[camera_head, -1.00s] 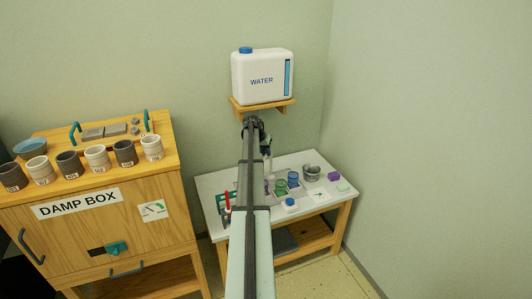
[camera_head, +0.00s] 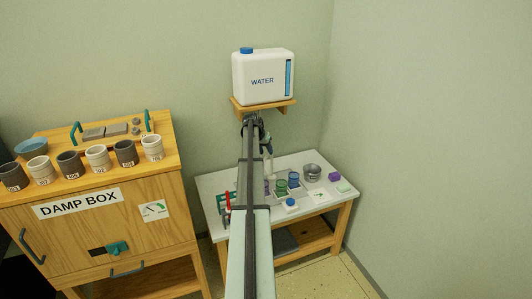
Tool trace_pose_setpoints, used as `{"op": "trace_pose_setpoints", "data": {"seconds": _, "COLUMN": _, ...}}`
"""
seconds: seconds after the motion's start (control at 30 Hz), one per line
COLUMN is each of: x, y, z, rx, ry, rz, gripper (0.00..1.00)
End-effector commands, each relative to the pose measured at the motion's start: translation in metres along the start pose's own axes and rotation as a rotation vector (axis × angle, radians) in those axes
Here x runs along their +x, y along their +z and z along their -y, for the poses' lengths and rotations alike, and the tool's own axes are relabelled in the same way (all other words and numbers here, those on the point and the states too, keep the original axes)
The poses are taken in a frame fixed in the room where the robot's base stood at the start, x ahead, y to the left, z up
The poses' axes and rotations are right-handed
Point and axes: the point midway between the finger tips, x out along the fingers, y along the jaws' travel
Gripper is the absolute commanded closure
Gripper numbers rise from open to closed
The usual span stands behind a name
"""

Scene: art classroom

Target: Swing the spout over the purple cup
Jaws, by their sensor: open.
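My arm reaches up the middle of the head view, and its dark gripper (camera_head: 256,127) is just under the water jug's shelf. My gripper is open; its fingers are small and partly hidden by my arm. A pale, thin spout (camera_head: 269,147) hangs beside and just below the gripper, to its right. Contact between them cannot be made out.
The white water jug (camera_head: 262,77) sits on a wooden wall shelf (camera_head: 264,105). A metal pot (camera_head: 312,171), a purple block (camera_head: 334,176) and a blue-topped jar (camera_head: 291,203) are on the table. The damp box (camera_head: 95,220), with several cups on top, stands left.

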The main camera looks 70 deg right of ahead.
Motion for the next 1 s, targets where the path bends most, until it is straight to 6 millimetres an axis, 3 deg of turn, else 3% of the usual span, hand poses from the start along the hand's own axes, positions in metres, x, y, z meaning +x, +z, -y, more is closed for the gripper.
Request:
{"op": "trace_pose_setpoints", "data": {"seconds": 0.53, "x": -0.100, "y": 0.001, "z": 0.000, "rx": 0.000, "ry": 0.000, "rz": -0.001, "gripper": 0.58}}
{"op": "trace_pose_setpoints", "data": {"seconds": 0.73, "x": -0.119, "y": 0.001, "z": 0.000, "rx": 0.000, "ry": 0.000, "rz": 0.000, "gripper": 0.58}}
{"op": "trace_pose_setpoints", "data": {"seconds": 1.0, "x": -0.124, "y": 0.000, "z": 0.000, "rx": 0.000, "ry": 0.001, "rz": 0.001, "gripper": 0.58}}
